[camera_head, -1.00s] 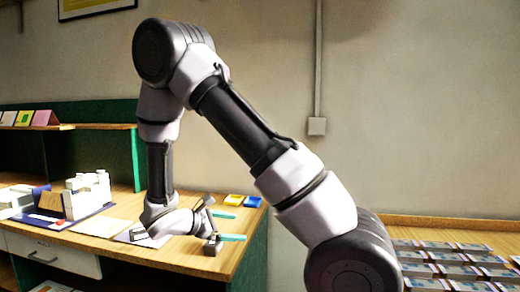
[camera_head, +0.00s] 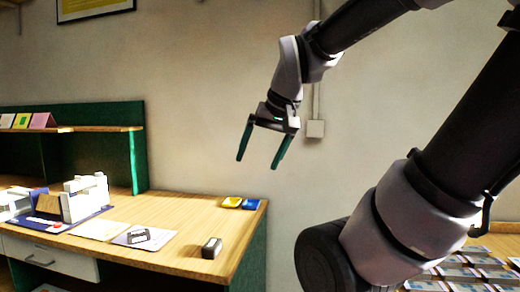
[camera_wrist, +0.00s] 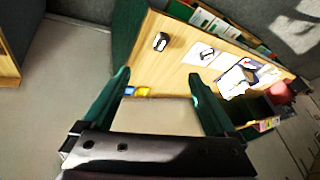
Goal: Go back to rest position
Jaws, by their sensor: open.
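My gripper (camera_head: 260,155) is raised in the air in front of the wall, above and to the right of the wooden desk (camera_head: 185,210). Its two green fingers are spread apart with nothing between them. In the wrist view my gripper (camera_wrist: 160,95) is also open and empty, with the desk (camera_wrist: 180,60) beyond it. A small dark block (camera_head: 211,247) stands on the desk's right part, well below the gripper. It also shows in the wrist view (camera_wrist: 160,41).
A second small block (camera_head: 138,236) sits on a white sheet (camera_head: 150,243). Yellow (camera_head: 232,202) and blue (camera_head: 252,203) items lie at the desk's back right corner. A blue tray with white boxes (camera_head: 85,197) is at left. Another table with several stacks (camera_head: 470,268) is at right.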

